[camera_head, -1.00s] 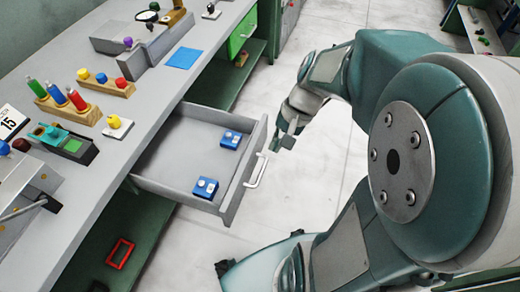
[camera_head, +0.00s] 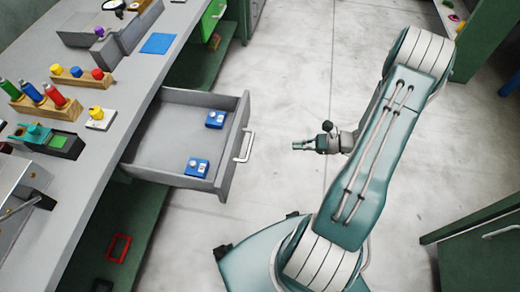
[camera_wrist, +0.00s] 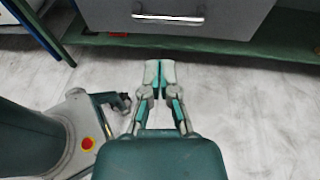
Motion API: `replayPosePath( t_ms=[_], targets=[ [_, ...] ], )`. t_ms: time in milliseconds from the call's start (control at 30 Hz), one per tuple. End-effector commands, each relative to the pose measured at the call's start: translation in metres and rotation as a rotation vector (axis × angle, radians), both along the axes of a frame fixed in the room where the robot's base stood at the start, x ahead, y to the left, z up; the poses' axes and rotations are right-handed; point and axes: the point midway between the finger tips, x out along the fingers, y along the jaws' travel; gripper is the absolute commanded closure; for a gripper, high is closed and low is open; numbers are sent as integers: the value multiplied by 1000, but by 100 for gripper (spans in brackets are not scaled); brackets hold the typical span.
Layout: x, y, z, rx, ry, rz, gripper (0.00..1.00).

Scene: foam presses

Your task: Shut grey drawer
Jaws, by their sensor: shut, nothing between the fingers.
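The grey drawer (camera_head: 169,132) is pulled well out from under the grey worktop, with two blue boxes inside, one at the far end (camera_head: 215,119) and one at the near end (camera_head: 197,167). Its silver handle (camera_head: 244,146) is on the front panel. In the wrist view the drawer front (camera_wrist: 240,17) and handle (camera_wrist: 168,17) are at the top. My gripper (camera_head: 297,146) is to the right of the handle, apart from it, pointing at the drawer front. In the wrist view my gripper (camera_wrist: 160,72) has its fingers together and empty.
The worktop (camera_head: 92,155) holds bottles in a wooden rack (camera_head: 45,108), a blue sheet (camera_head: 158,43) and a teal device (camera_head: 47,140). A green drawer (camera_head: 212,17) stands farther back. A red frame (camera_head: 119,248) lies on the lower shelf. Open floor lies between gripper and drawer.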

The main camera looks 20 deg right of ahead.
Motion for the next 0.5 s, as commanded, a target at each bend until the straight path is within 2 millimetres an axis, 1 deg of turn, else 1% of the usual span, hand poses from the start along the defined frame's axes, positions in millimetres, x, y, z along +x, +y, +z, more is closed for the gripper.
replayPosePath(
  t_ms=[33, 100, 200, 267, 367, 500],
  targets=[
    [-2, -4, -9, 29, 10, -38, 100],
    [-3, -8, -15, 54, 16, -73, 100],
    [-3, -8, -19, 69, 18, -90, 100],
    [-1, -6, -19, 69, 19, -91, 100],
    [6, 5, -22, 68, 19, -87, 100],
    [20, 26, -27, 70, 21, -85, 100]
  ],
)
